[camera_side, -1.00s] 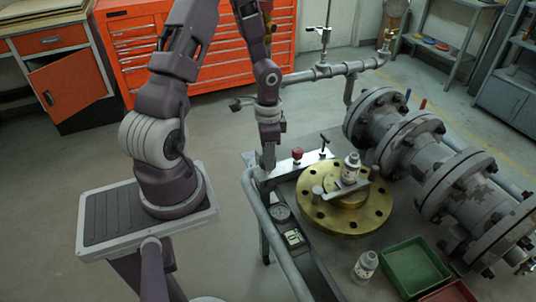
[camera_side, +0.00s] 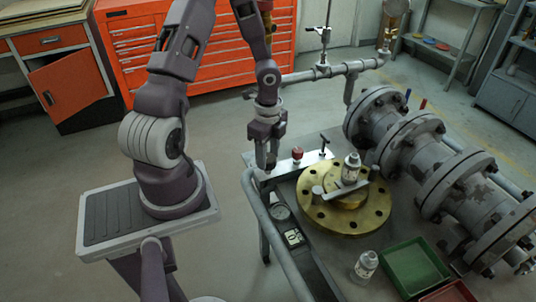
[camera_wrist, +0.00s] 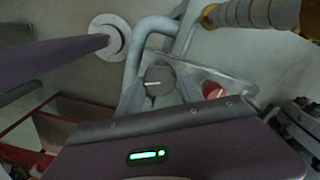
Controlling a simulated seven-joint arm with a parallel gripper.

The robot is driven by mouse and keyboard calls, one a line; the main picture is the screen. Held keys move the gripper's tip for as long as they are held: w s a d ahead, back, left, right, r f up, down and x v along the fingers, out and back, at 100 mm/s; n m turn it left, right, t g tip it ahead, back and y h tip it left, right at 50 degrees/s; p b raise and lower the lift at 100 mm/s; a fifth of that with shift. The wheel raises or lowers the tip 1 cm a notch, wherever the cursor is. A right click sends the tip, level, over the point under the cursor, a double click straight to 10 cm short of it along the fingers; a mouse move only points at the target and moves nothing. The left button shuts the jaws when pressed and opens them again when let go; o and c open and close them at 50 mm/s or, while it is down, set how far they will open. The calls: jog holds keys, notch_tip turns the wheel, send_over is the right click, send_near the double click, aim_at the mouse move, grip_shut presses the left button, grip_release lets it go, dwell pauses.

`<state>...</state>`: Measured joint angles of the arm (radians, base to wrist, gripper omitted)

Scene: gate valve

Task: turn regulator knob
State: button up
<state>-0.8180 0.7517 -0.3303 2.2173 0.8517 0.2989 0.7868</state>
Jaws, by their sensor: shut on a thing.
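The regulator knob (camera_wrist: 158,80) is a dark grey round knob with a white pointer line, seen in the wrist view at the front of a metal panel. My gripper (camera_side: 266,163) points straight down at the left end of the panel in the side view. Its fingers are shut on the knob, one on each side in the wrist view (camera_wrist: 160,88). In the side view the fingers hide the knob.
A red knob (camera_side: 297,153) and a black T-handle (camera_side: 324,141) stand right of my gripper. A grey tube rail (camera_side: 262,205) edges the bench.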

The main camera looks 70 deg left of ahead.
aim_at(268, 157)
jog(key=shift+m, duration=0.3)
dwell(0.4)
jog(key=o, duration=1.4)
notch_tip(268, 157, up, 7)
jog(key=shift+r, duration=0.1)
jog(key=s+d+r+n+t, duration=0.2)
jog(key=s+d+r+n, duration=0.1)
jog(key=d+r+n, duration=0.1)
jog(key=s+d+r+n+t, duration=0.1)
jog(key=s+d+r+n, duration=0.3)
jog(key=d+r, duration=0.3)
jog(key=s+d+r+n+t, duration=0.2)
jog(key=s+d+r+n, duration=0.2)
jog(key=r, duration=0.5)
jog(key=shift+d+r+n+t, duration=0.1)
jog(key=shift+d+n+t, duration=0.2)
jog(key=shift+d, duration=0.9)
